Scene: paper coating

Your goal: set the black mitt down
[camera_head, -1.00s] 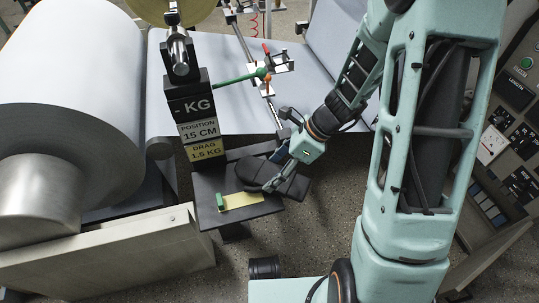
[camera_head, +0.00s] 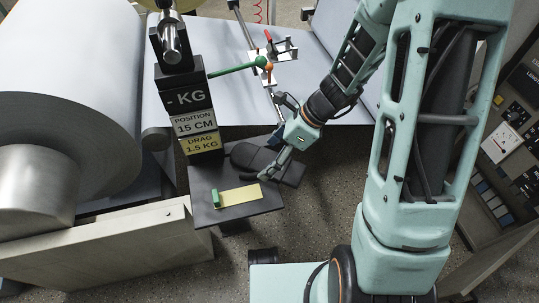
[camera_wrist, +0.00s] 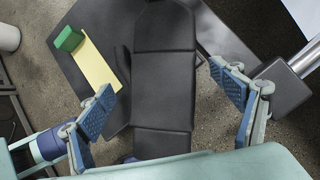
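The black mitt (camera_head: 250,157) lies flat on the dark shelf (camera_head: 262,207), behind the yellow strip, in the head view. In the wrist view the mitt (camera_wrist: 163,80) runs up and down the middle, its near end partly hidden by my gripper. My gripper (camera_head: 270,172) is over the mitt's near side. In the wrist view my gripper (camera_wrist: 161,80) is open, with its blue-padded fingers spread on either side of the mitt and clear floor or shelf showing beside each pad.
A yellow strip with a green block (camera_head: 237,196) lies on the shelf's front. The black weight column (camera_head: 187,105) with KG labels and a green-handled lever stands behind left. A large paper roll (camera_head: 70,90) fills the left. A control panel (camera_head: 510,135) is at right.

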